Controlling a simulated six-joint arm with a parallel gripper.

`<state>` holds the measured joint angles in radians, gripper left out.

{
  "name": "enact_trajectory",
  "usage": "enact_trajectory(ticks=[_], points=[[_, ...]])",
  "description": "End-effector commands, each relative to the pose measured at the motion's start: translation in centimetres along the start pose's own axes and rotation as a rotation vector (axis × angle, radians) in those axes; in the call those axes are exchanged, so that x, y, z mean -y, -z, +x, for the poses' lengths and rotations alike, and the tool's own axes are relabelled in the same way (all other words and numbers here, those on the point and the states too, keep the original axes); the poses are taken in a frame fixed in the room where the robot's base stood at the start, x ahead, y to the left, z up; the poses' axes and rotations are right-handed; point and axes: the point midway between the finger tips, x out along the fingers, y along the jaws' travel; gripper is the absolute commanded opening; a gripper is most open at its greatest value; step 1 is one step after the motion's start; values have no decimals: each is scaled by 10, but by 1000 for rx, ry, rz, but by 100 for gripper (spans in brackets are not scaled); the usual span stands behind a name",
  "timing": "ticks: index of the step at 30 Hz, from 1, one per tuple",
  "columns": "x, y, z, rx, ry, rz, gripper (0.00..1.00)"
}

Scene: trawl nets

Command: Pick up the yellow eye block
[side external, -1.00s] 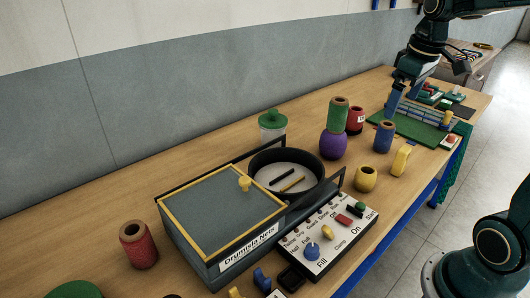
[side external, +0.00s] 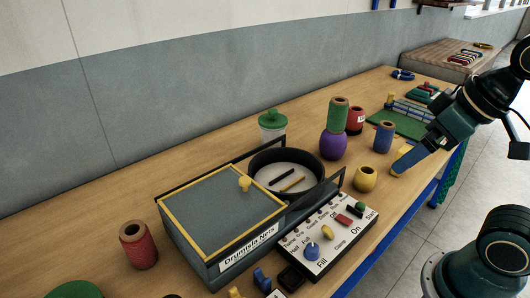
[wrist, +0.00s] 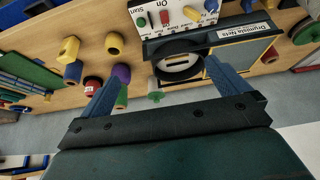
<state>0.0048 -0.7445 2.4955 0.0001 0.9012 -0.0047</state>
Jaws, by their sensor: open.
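A yellow block (wrist: 68,49), which I take for the yellow eye block, stands on the wooden table near its front edge. In the side view my gripper hides most of it, and a low yellow part (side external: 397,171) shows. My gripper (side external: 407,160) is tilted there, with its blue fingers over the block in the picture; I cannot tell whether they touch. In the wrist view my gripper (wrist: 160,76) is open with nothing held, and the block lies beyond and left of the left finger. Its eye marking is too small to make out.
A yellow cup (side external: 366,179) and blue spool (side external: 383,137) stand close by. A green spool (side external: 339,115) sits on a purple ball (side external: 333,145). The green board (side external: 390,123) lies behind. The control panel (side external: 325,238) and drum (side external: 287,175) are to the left.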

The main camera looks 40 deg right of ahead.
Motion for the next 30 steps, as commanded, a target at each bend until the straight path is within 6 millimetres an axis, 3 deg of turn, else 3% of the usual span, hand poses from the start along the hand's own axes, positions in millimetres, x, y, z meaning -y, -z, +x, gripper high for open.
enact_trajectory(ticks=[9,16,17,30], points=[[1,-2,0,-2,3,1,100],[1,-2,0,-2,2,1,57],[1,-1,0,-2,2,1,55],[-3,4,1,9,-7,32,55]])
